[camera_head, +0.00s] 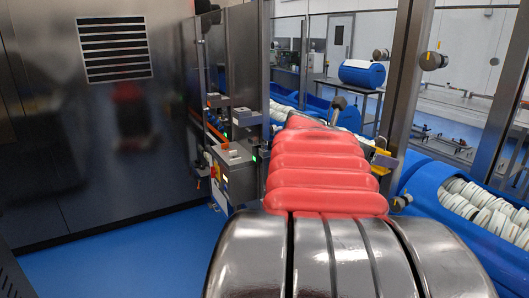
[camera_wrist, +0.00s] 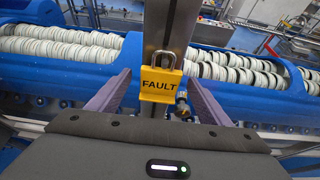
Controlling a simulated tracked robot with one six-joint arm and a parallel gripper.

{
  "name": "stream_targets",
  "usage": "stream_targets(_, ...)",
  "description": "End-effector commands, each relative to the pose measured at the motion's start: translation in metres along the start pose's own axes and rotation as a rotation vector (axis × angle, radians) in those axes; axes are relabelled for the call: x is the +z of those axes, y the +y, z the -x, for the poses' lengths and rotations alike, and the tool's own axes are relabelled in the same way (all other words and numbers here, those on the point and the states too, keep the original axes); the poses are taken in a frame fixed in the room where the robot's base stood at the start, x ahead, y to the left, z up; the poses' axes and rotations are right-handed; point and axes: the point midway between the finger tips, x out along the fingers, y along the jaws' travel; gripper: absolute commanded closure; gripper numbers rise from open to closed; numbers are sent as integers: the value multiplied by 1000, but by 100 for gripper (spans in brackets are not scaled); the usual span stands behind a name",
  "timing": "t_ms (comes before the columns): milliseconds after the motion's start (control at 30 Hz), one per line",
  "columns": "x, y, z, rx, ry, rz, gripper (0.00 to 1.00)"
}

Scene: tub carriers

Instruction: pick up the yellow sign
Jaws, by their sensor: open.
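The yellow sign (camera_wrist: 160,86) reads FAULT and has a metal shackle at its top, like a padlock. It hangs upright on a dark metal post (camera_wrist: 166,25) in the wrist view. My gripper (camera_wrist: 158,80) is open, with one purple-grey finger on each side of the sign and a gap on both sides. I cannot tell how deep the sign lies between the fingertips.
Blue carriers (camera_wrist: 65,70) with rows of white round pieces stand behind the post, left and right. In the head view a dark metal wall (camera_head: 100,140) and a control box (camera_head: 235,168) are at the left, with open blue floor (camera_head: 150,255) below.

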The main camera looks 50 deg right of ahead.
Motion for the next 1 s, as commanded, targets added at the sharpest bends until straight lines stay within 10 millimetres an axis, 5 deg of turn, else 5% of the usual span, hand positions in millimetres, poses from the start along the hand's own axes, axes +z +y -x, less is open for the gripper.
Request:
stream_targets(133,0,0,0,0,0,0,30)
stream_targets(733,0,0,0,0,0,0,72)
stream_targets(1000,1,0,0,0,0,0,73)
